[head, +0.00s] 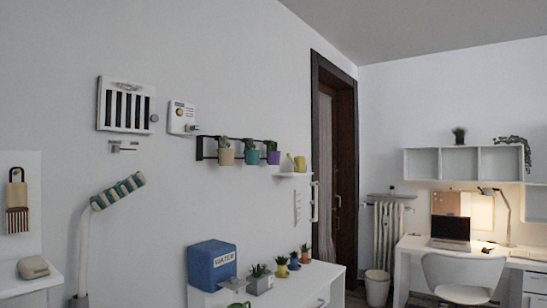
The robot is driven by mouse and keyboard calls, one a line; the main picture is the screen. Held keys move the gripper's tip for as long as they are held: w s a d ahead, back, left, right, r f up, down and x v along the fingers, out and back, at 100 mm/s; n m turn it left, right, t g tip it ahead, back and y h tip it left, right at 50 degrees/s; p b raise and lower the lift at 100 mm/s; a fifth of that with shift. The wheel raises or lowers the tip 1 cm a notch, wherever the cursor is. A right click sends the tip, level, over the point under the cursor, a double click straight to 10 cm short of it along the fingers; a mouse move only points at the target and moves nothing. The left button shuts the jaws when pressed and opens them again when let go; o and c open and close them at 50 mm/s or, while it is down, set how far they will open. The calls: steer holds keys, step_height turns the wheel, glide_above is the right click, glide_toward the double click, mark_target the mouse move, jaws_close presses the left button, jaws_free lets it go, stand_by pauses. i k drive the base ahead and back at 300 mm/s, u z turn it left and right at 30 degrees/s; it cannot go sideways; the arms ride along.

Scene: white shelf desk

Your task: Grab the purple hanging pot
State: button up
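The purple hanging pot (274,157) hangs on a black wall rail (209,148) on the left wall, at the right end of a row of three. It holds a small plant. A teal pot (252,157) hangs just to its left, and a beige pot (226,156) hangs left of that. My gripper is not in view, and nothing is seen touching the purple pot.
A small wall shelf (293,175) with a yellow watering can (298,162) sits right of the pots. Below, a white cabinet (305,287) bears a blue box (211,263) and several small potted plants. A white desk (412,243) and chair (462,272) stand far right.

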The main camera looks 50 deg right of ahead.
mark_target(272, 157)
steer(key=z, duration=4.55)
steer(key=i, duration=0.1)
steer(key=u, duration=3.05)
steer(key=k, duration=0.95)
steer(key=u, duration=0.15)
steer(key=i, duration=0.95)
